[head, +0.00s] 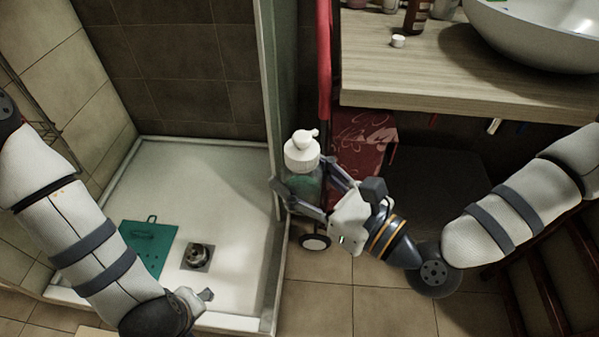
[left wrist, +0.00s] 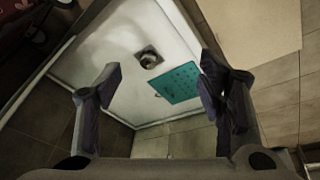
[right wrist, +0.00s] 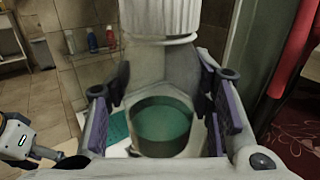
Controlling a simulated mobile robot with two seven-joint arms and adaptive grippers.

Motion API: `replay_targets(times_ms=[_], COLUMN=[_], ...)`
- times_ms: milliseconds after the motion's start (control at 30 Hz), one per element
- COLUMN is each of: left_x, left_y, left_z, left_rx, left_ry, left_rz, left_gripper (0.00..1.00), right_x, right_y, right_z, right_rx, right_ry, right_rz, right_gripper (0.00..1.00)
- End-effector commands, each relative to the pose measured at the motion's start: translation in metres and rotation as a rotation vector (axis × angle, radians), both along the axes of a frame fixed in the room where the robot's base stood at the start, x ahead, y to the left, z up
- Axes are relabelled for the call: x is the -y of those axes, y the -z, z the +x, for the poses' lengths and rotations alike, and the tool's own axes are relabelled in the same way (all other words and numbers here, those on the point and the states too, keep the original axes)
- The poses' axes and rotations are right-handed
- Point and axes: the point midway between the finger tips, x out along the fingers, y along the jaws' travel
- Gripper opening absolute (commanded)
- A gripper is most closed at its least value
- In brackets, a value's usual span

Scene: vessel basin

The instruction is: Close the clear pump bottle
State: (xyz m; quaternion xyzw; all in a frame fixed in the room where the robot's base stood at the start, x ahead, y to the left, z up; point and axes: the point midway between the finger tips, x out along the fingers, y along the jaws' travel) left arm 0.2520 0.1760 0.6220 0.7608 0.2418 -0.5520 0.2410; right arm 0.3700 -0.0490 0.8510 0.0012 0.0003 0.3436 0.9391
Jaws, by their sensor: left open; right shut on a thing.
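The clear pump bottle (head: 303,188) is upright in front of the shower's edge, with greenish liquid inside. Its white pump top (head: 302,150) sits on the bottle's neck; I cannot tell whether it is fully tightened. My right gripper (head: 306,196) is shut around the bottle's body from the right. In the right wrist view the ribbed white collar (right wrist: 160,18) is above the clear body and green liquid (right wrist: 164,125), between the fingers. My left gripper (head: 205,297) is open and empty at the lower left, over the shower tray; its spread fingers show in the left wrist view (left wrist: 160,85).
A white shower tray (head: 220,180) holds a green mat (head: 148,244) and a drain (head: 198,257). A glass panel (head: 270,90) stands just left behind the bottle. A wooden counter (head: 450,75) at upper right carries a basin (head: 540,35), small white cap (head: 398,41) and bottles.

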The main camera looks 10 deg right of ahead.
Motion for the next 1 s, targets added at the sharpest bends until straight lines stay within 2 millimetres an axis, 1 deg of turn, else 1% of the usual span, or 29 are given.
replay_targets(times_ms=[33,67,100,200,300,400,467,867,1000], left_x=[-0.006,-0.01,-0.016,-0.031,-0.042,-0.046,-0.047,-0.047,-0.047], left_y=[0.01,0.013,0.015,0.013,0.007,0.003,0.003,0.003,0.002], left_z=[-0.038,-0.06,-0.088,-0.143,-0.175,-0.188,-0.19,-0.189,-0.188], left_rx=[-0.095,-0.152,-0.224,-0.374,-0.466,-0.505,-0.512,-0.507,-0.504], left_ry=[0.145,0.229,0.328,0.51,0.614,0.659,0.666,0.663,0.662], left_rz=[-0.003,-0.012,-0.022,-0.051,-0.073,-0.085,-0.087,-0.086,-0.085], left_gripper=[0.62,0.62,0.62,0.62,0.62,0.62,0.62,0.62,0.62], right_x=[0.0,0.0,0.0,0.0,0.0,0.0,0.0,0.0,-0.005], right_y=[-0.001,-0.001,-0.001,-0.001,-0.001,-0.001,-0.001,-0.001,-0.011], right_z=[0.0,0.0,0.0,0.0,0.0,0.0,0.0,0.0,0.005], right_rx=[0.002,0.002,0.002,0.002,0.002,0.002,0.002,0.002,0.004], right_ry=[0.0,0.0,0.0,0.0,0.0,0.0,0.0,0.0,0.004], right_rz=[0.001,0.001,0.001,0.001,0.001,0.001,0.001,0.001,0.001], right_gripper=[0.0,0.0,0.0,0.0,0.0,0.0,0.0,0.0,0.0])
